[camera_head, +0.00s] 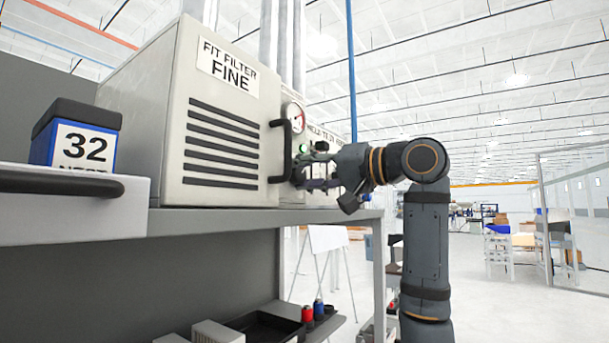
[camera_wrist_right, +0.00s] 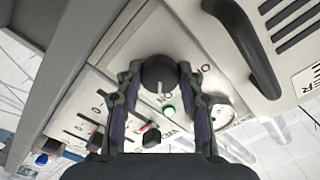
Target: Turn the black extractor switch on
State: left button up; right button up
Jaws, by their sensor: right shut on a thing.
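The black extractor switch is a round black knob (camera_wrist_right: 160,75) with a pale pointer line, on the cream panel in the right wrist view. My right gripper (camera_wrist_right: 157,82) has one finger on each side of the knob and is shut on it. A lit green lamp (camera_wrist_right: 169,111) is beside the knob. In the head view my right gripper (camera_head: 318,170) is at the right-hand face of the cream filter box (camera_head: 180,70), next to the black handle (camera_head: 279,150). The knob is hidden there. My left gripper is not in view.
A round gauge (camera_head: 293,118) is above the gripper on the box face. A black handle (camera_wrist_right: 245,45) and more switches (camera_wrist_right: 95,125) show near the knob in the wrist view. A blue box marked 32 (camera_head: 75,137) stands at left.

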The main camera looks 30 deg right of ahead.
jog(key=shift+f, duration=0.15)
jog(key=o, duration=1.2)
jog(key=shift+c, duration=0.2)
jog(key=v, duration=1.2)
jog(key=shift+w, duration=0.1)
